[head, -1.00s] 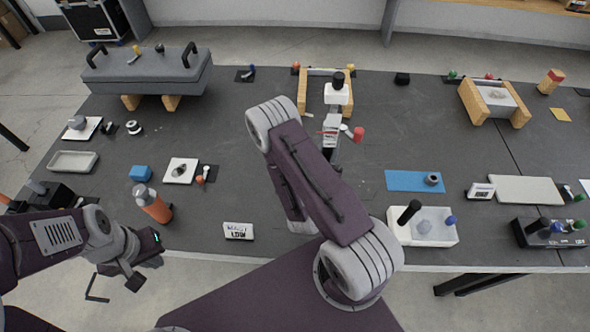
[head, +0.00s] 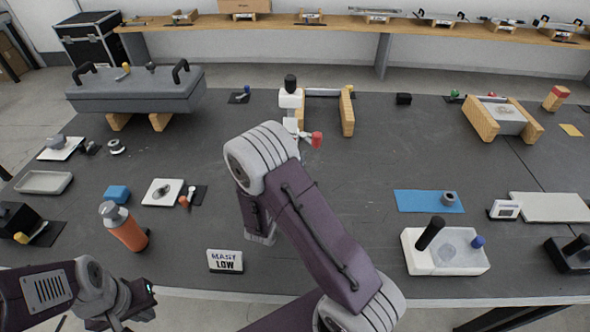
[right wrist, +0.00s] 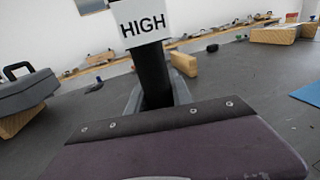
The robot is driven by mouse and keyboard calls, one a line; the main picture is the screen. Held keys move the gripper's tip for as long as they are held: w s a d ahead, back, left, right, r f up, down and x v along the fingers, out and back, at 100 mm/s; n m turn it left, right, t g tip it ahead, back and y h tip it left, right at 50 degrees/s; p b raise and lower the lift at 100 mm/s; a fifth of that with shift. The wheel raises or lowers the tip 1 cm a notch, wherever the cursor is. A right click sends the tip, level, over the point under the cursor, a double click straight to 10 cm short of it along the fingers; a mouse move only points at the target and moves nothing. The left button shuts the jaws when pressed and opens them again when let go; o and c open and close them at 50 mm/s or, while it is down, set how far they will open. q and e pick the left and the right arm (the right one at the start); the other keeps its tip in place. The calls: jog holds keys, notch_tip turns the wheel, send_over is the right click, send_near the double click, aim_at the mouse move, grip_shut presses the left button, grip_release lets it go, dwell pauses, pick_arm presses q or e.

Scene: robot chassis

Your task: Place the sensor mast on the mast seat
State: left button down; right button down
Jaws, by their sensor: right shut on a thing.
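My right arm reaches up the middle of the head view, and its gripper (head: 292,124) is shut on an upright piece with a white block and black top, which I take as the sensor mast (head: 290,98). In the right wrist view the mast shows as a black post (right wrist: 153,72) with a white block marked HIGH. A red-tipped part (head: 316,139) sticks out beside the gripper. The post's lower end is hidden. I cannot tell which thing is the mast seat. My left gripper (head: 135,303) is low at the left; its fingers are unclear.
A card (head: 225,261) reads MAST LOW. A wooden cradle (head: 347,112) stands just right of the mast, and a grey handled case (head: 138,92) stands back left. An orange bottle (head: 125,230) is near my left gripper. A white tray (head: 455,262) lies front right.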

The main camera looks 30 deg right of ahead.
notch_tip(320, 180, down, 3)
jog(key=shift+s+f+b, duration=0.1)
jog(key=shift+f+b, duration=0.1)
jog(key=shift+b, duration=0.2)
jog(key=shift+f, duration=0.3)
jog(key=shift+f, duration=0.1)
jog(key=c, duration=1.1)
grip_release()
jog(key=shift+c, duration=0.2)
